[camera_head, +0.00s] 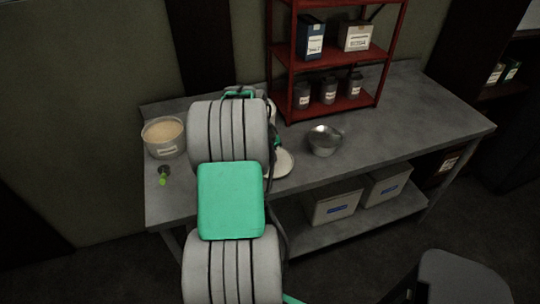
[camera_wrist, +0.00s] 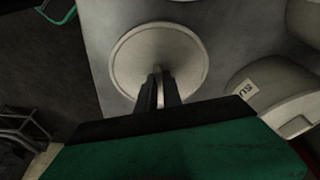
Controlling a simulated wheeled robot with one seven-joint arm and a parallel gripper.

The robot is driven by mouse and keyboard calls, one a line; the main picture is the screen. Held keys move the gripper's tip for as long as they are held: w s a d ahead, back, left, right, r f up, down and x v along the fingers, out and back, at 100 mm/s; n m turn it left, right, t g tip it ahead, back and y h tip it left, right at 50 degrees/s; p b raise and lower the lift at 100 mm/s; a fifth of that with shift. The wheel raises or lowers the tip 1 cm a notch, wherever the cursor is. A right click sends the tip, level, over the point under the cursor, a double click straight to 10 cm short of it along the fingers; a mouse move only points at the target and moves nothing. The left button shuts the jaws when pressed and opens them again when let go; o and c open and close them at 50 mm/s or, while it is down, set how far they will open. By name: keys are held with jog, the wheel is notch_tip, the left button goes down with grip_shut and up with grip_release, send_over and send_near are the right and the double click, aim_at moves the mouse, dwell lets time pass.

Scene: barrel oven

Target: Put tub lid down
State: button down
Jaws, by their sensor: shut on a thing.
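The tub lid is a pale round disc with a raised handle in its middle, filling the upper centre of the wrist view (camera_wrist: 190,45). My gripper (camera_wrist: 158,88) is shut on that handle, with the disc beyond the fingertips. In the head view the lid (camera_head: 286,163) shows as a pale edge right of my arm, over the front part of the grey bench; my arm hides the rest and the gripper. I cannot tell whether the lid touches the bench. An open tub (camera_head: 166,150) with beige contents and a label stands at the bench's left end.
A metal bowl (camera_head: 324,140) stands right of the lid on the bench (camera_head: 420,125). A red shelf (camera_head: 335,60) with boxes and tins stands behind. A small green-ended item (camera_head: 163,176) lies before the tub. A pale labelled container (camera_wrist: 270,88) is close in the wrist view. The bench's right part is clear.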

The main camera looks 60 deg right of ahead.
jog(key=shift+f, duration=0.55)
jog(key=shift+f, duration=0.1)
jog(key=shift+f, duration=0.2)
jog(key=c, duration=1.5)
grip_release()
jog(key=shift+r, duration=0.15)
